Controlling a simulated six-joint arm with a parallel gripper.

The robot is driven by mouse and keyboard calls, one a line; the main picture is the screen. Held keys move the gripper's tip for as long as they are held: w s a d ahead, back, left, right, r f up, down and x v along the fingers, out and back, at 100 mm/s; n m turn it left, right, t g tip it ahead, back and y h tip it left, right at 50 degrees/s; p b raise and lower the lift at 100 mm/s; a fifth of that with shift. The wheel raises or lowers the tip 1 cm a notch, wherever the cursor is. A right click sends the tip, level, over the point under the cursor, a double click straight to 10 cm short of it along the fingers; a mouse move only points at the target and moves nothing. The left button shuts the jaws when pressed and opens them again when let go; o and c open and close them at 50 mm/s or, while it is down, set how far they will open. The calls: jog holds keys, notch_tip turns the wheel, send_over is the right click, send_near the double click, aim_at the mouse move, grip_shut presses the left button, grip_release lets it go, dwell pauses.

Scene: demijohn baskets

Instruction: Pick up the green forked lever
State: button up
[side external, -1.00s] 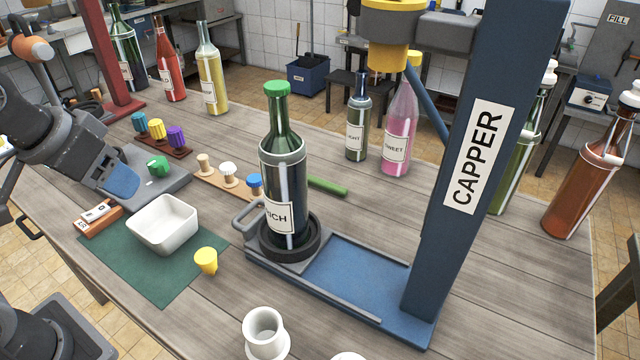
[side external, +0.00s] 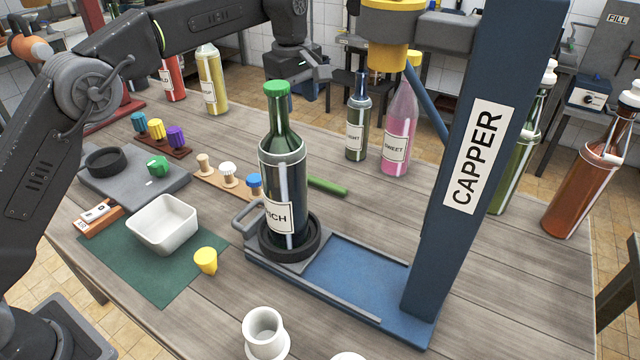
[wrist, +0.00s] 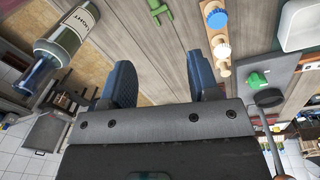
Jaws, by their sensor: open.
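The green forked lever (side external: 327,186) lies on the wooden table behind the green-capped bottle (side external: 283,165). In the side view only a bar-like part shows to the right of the bottle. In the wrist view the lever (wrist: 159,11) is at the top edge, partly cut off, with its fork end showing. My gripper (wrist: 160,72) is open and empty, with two blue fingers apart. In the side view my gripper (side external: 283,96) hangs above the table behind the bottle's neck, well above the lever and apart from it.
The blue capper (side external: 475,150) stands to the right, with the green-capped bottle on its sliding base. A board with several stoppers (side external: 228,181) lies to the left of the lever. A dark bottle (side external: 357,130) and a pink bottle (side external: 399,135) stand behind it.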

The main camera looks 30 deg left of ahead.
jog(key=w+d+f+n+g, duration=0.1)
jog(key=w+d+f+n, duration=0.15)
jog(key=f, duration=0.55)
send_over(320, 180)
jog(key=shift+n, duration=0.35)
jog(key=f, duration=0.8)
jog(key=shift+s+a+f, duration=0.3)
jog(key=shift+a, duration=0.05)
jog(key=shift+w+d+f, duration=0.1)
jog(key=shift+d+f, duration=0.05)
jog(key=shift+f, duration=0.75)
jog(key=shift+w+d+f, duration=0.1)
jog(key=shift+d+f, duration=0.05)
jog(key=shift+f, duration=0.7)
jog(key=shift+d+f, duration=0.15)
jog(key=shift+f, duration=0.75)
jog(key=shift+c, duration=0.4)
grip_shut()
jog(key=shift+r, duration=0.15)
